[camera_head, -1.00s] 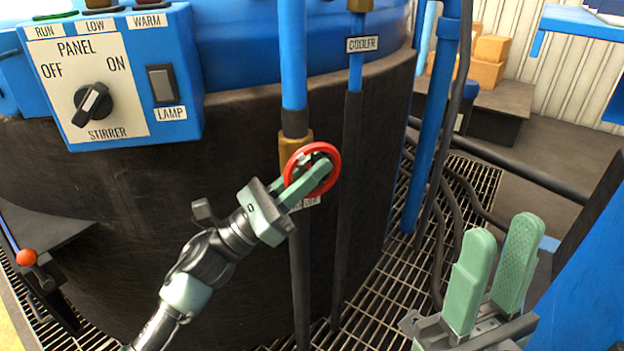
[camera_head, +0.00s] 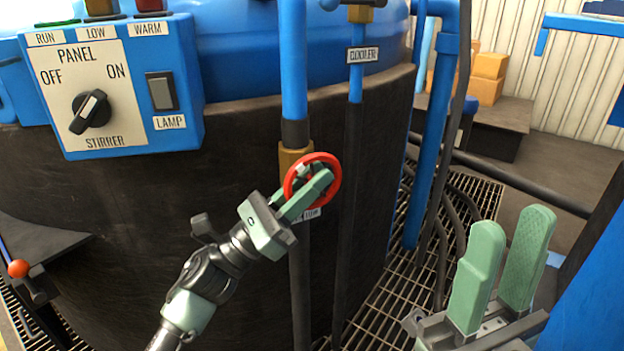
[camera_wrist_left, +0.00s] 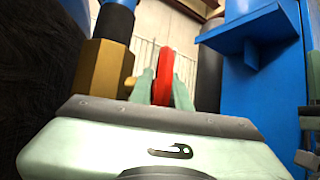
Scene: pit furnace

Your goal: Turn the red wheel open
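The red wheel (camera_head: 333,186) is a small round handwheel on a brass valve (camera_head: 287,160) in the blue and black pipe, in the middle of the head view. My left gripper (camera_head: 314,186) reaches it from the lower left. In the left wrist view, its green fingers (camera_wrist_left: 164,92) stand on both sides of the wheel's red rim (camera_wrist_left: 163,72) and appear closed against it. The fingers hide part of the wheel and its hub. My right gripper (camera_head: 502,262) is open and empty at the lower right, away from the wheel.
The blue control panel (camera_head: 140,85) with a stirrer knob is at the upper left. The dark vessel wall (camera_head: 150,200) stands close behind the wheel. A second pipe labelled COOLER (camera_head: 354,110) runs just to the right. A blue structure (camera_head: 600,290) stands beside my right gripper.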

